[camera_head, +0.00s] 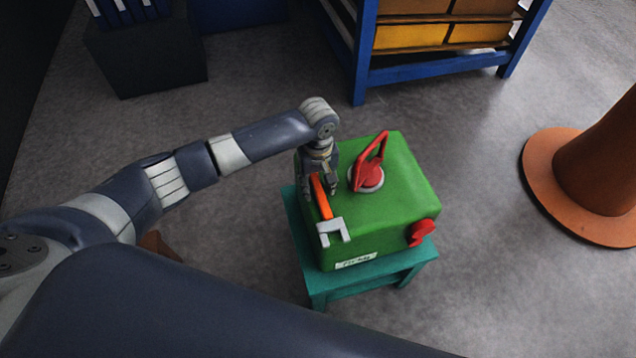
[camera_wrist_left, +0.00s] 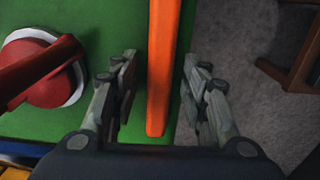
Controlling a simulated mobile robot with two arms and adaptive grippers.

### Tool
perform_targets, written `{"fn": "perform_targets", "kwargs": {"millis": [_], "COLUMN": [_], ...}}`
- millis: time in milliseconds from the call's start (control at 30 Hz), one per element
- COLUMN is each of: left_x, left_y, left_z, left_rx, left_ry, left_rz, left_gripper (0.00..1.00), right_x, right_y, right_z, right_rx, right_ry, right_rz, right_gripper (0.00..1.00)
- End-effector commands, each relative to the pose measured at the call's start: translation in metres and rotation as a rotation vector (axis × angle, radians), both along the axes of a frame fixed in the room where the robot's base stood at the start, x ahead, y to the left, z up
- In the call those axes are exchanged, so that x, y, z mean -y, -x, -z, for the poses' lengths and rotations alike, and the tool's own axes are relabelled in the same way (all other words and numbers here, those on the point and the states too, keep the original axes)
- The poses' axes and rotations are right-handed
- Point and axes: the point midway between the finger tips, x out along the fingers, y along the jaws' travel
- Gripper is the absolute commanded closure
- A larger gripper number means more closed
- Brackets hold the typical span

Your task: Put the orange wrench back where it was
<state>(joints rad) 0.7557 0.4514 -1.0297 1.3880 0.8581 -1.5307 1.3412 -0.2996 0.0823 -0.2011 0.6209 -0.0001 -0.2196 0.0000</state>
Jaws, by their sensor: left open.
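The orange wrench (camera_head: 321,197) lies on top of a green casting (camera_head: 396,205), near its left edge. Its grey open jaw (camera_head: 332,232) points toward the front of the casting. My left gripper (camera_head: 320,185) is at the rear end of the wrench's handle. In the left wrist view the orange handle (camera_wrist_left: 163,70) runs between the two open fingers (camera_wrist_left: 166,95), with a gap on both sides. My right gripper is not in view.
The casting sits on a teal stool (camera_head: 345,291). A red lifting handle (camera_head: 370,170) stands on its top, right of my gripper, and a red knob (camera_head: 421,232) is on its right side. A blue rack (camera_head: 430,72) stands behind. A brown cone-like base (camera_head: 545,180) is at right.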

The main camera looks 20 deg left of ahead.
Motion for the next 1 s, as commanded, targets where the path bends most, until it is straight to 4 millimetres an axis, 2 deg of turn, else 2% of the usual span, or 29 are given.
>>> {"fn": "perform_targets", "kwargs": {"millis": [133, 267, 500, 700, 833, 1000], "left_x": [0.000, 0.000, 0.000, 0.000, 0.000, 0.000], "left_y": [-0.001, -0.001, -0.002, -0.002, -0.001, -0.001], "left_z": [-0.004, -0.021, -0.073, -0.108, -0.119, -0.123], "left_rx": [0.001, 0.003, 0.004, 0.003, 0.001, -0.001], "left_ry": [0.000, 0.002, 0.002, 0.002, 0.001, 0.001], "left_rz": [0.001, 0.000, 0.001, -0.001, 0.000, 0.000], "left_gripper": [0.59, 0.59, 0.59, 0.59, 0.59, 0.59], "right_x": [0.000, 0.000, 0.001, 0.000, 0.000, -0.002], "right_y": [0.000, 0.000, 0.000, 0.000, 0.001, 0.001], "right_z": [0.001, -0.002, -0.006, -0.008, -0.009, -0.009], "right_rx": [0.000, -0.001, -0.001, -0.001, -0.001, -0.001], "right_ry": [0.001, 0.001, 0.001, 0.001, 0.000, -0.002], "right_rz": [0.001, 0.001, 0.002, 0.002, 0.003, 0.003], "right_gripper": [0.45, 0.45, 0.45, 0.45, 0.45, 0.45]}}
